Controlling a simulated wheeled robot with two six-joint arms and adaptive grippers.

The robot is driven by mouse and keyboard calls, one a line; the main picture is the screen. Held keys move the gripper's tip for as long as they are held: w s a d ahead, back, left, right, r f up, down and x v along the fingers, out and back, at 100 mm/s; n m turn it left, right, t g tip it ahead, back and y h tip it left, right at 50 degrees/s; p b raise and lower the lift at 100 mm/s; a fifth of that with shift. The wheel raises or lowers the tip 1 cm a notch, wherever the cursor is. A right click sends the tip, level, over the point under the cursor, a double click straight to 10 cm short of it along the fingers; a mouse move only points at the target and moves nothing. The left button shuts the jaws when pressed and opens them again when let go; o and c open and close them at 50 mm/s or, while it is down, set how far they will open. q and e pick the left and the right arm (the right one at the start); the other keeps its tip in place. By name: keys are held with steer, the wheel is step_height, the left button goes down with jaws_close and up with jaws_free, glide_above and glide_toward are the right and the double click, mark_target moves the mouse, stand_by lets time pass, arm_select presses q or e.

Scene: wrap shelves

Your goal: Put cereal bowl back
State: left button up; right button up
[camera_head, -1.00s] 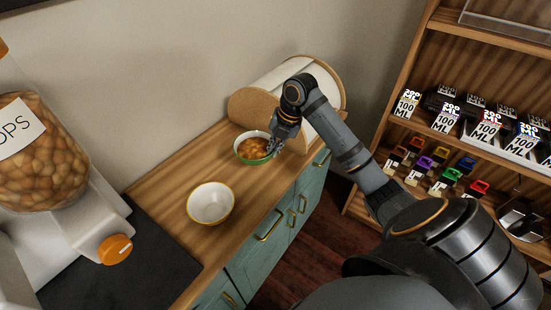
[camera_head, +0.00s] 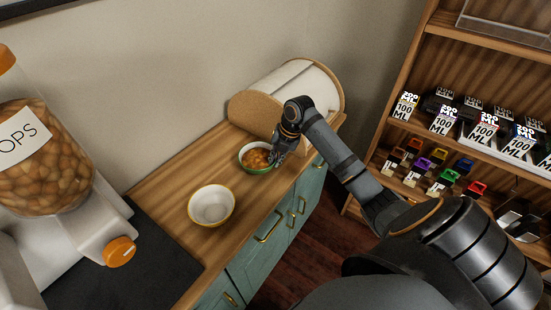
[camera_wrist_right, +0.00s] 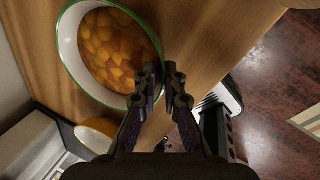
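A green-rimmed bowl (camera_head: 257,158) of orange cereal pieces is at the far end of the wooden counter, in front of the bread box. It fills the upper left of the right wrist view (camera_wrist_right: 108,50). My right gripper (camera_head: 277,156) is at the bowl's right edge. In the wrist view its two fingertips (camera_wrist_right: 163,80) are close together with the rim between them, so it appears shut on the bowl. Whether the bowl rests fully on the counter is hard to tell. My left gripper is not in view.
An empty yellow-rimmed bowl (camera_head: 211,206) stands nearer on the wooden counter (camera_head: 170,188). A cereal dispenser (camera_head: 95,228) is at left. The bread box (camera_head: 255,110) is behind the cereal bowl. A shelf of boxed goods (camera_head: 440,90) is at right.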

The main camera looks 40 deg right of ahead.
steer(key=shift+o, duration=1.4)
steer(key=shift+r, duration=0.1)
steer(key=b+v, duration=0.1)
steer(key=v, duration=1.1)
